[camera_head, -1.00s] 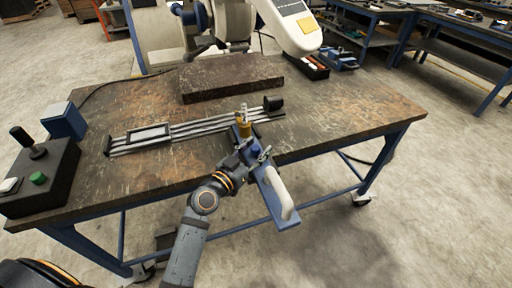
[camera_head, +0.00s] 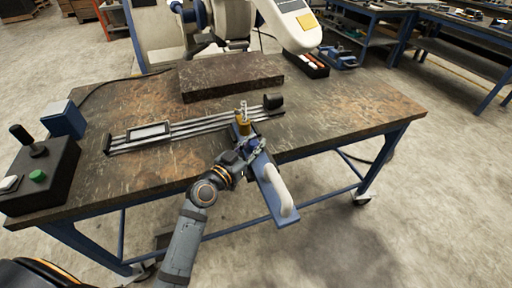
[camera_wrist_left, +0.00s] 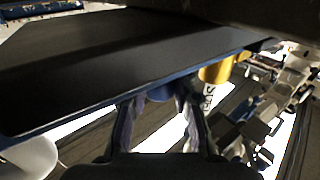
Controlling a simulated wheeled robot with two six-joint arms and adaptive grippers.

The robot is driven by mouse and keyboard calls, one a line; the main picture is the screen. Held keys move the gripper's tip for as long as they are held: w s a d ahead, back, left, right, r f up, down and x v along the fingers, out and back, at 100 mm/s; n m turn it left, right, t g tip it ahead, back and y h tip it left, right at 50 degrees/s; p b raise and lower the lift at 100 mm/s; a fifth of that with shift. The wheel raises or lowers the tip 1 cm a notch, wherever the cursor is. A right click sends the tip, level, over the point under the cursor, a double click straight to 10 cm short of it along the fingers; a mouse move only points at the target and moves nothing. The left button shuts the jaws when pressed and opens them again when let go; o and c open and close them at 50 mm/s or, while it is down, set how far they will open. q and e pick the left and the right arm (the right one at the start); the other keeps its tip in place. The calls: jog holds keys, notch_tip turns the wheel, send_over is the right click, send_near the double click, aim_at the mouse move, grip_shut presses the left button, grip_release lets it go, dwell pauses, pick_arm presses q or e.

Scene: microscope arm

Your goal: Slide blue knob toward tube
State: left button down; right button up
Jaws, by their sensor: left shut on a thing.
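My left gripper (camera_head: 250,149) is at the front edge of the table, beside a blue plate that carries a white curved handle (camera_head: 280,192). In the left wrist view its two fingers (camera_wrist_left: 160,112) are closed on the blue knob (camera_wrist_left: 163,91), which shows only in part between them. The knob cannot be made out in the head view. A brass-coloured cylinder (camera_head: 243,128) stands just beyond the gripper, and it also shows in the wrist view (camera_wrist_left: 217,69). I cannot tell for sure which part is the tube. My right gripper is not in view.
Metal rails with a framed slide (camera_head: 150,132) lie across the worn table (camera_head: 340,110). A dark slab (camera_head: 232,77) lies behind them. A control box with a joystick and green button (camera_head: 38,177) stands at the left. The table's right side is clear.

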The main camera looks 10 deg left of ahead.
pick_arm(q)
jog(key=shift+w+a, duration=0.55)
jog(key=shift+w, duration=0.25)
jog(key=c, duration=1.1)
grip_release()
jog(key=shift+o, duration=0.2)
jog(key=shift+s, duration=0.1)
jog(key=v, duration=0.7)
jog(key=shift+s, duration=0.15)
jog(key=shift+a, duration=0.1)
